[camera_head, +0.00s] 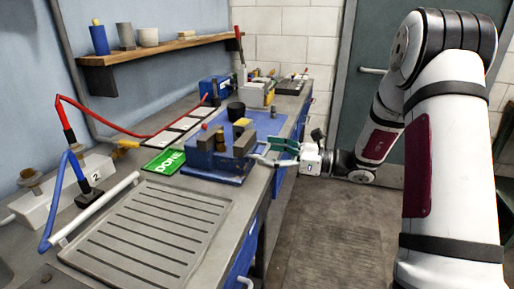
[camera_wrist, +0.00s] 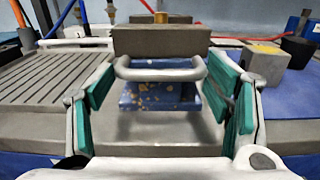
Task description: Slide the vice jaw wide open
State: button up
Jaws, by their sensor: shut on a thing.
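The blue vice (camera_head: 212,165) stands on the bench top near its front edge. It has two grey-brown jaw blocks, and a gap shows between them in the head view. The near jaw block (camera_head: 243,145) faces my gripper; it also fills the upper middle of the wrist view (camera_wrist: 162,41). A pale U-shaped handle (camera_wrist: 160,74) projects from below this block. My gripper (camera_head: 275,154) reaches in from the aisle side, its teal-padded fingers on either side of the handle, shut on it. The lower ends of the fingers are partly hidden in the head view.
A green DONE card (camera_head: 165,162) lies left of the vice. A grooved tray (camera_head: 150,225) is in front, and a blue mat (camera_head: 265,122) with a black cup (camera_head: 236,110) lies behind. A red cable (camera_head: 130,134) crosses the bench. The aisle floor (camera_head: 335,240) is clear.

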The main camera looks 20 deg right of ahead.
jog(key=shift+v, duration=1.05)
jog(key=shift+w+d+f, duration=0.1)
jog(key=shift+w+d, duration=0.05)
jog(key=shift+d, duration=0.05)
jog(key=o, duration=1.5)
jog(key=shift+d, duration=0.1)
jog(key=v, duration=1.2)
